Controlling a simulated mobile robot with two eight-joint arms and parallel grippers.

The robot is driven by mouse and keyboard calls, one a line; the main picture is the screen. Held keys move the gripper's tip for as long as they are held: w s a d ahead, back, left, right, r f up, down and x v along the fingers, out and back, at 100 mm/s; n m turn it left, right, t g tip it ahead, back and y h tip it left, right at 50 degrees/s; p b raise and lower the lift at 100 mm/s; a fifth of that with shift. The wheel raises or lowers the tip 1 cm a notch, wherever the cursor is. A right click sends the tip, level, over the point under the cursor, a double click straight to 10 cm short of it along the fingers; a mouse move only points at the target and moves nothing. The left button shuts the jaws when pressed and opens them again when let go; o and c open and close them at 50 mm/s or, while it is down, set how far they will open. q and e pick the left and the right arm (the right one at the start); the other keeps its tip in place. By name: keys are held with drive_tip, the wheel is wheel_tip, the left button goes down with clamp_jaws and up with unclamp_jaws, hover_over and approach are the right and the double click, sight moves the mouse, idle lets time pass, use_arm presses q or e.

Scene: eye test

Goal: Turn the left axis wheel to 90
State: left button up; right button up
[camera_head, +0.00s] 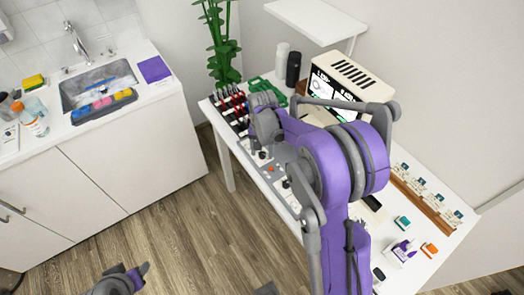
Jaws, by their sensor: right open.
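A grey control panel (277,170) with black knobs and small orange parts lies on the front left part of the white table. I cannot tell which part is the left axis wheel; much of the panel is behind my right arm. A cream device (357,76) with a vented top and a lit screen stands behind the arm. My right gripper (258,138) is open, small and partly hidden, over the panel's far left end. I cannot tell whether it touches anything. Part of my left arm shows at the bottom left edge, but its gripper cannot be made out.
A rack with dark and red items (231,106), a green plant (219,45) and two bottles stand at the table's far left. Small boxes (403,251) and a wooden card rack (425,204) are at the right. A sink counter (150,95) stands left, across open floor.

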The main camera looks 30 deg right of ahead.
clamp_jaws()
idle(0.3)
drive_tip(key=shift+n, duration=0.3)
drive_tip(key=shift+f+n+b, duration=0.1)
drive_tip(key=shift+n+b, duration=0.45)
drive_tip(key=shift+n, duration=0.35)
drive_tip(key=n+b, duration=0.1)
drive_tip(key=n, duration=0.1)
drive_tip(key=shift+n, duration=0.3)
drive_tip(key=n+b, duration=0.1)
drive_tip(key=n, duration=0.2)
drive_tip(key=shift+n, duration=1.7)
drive_tip(key=shift+b, duration=0.3)
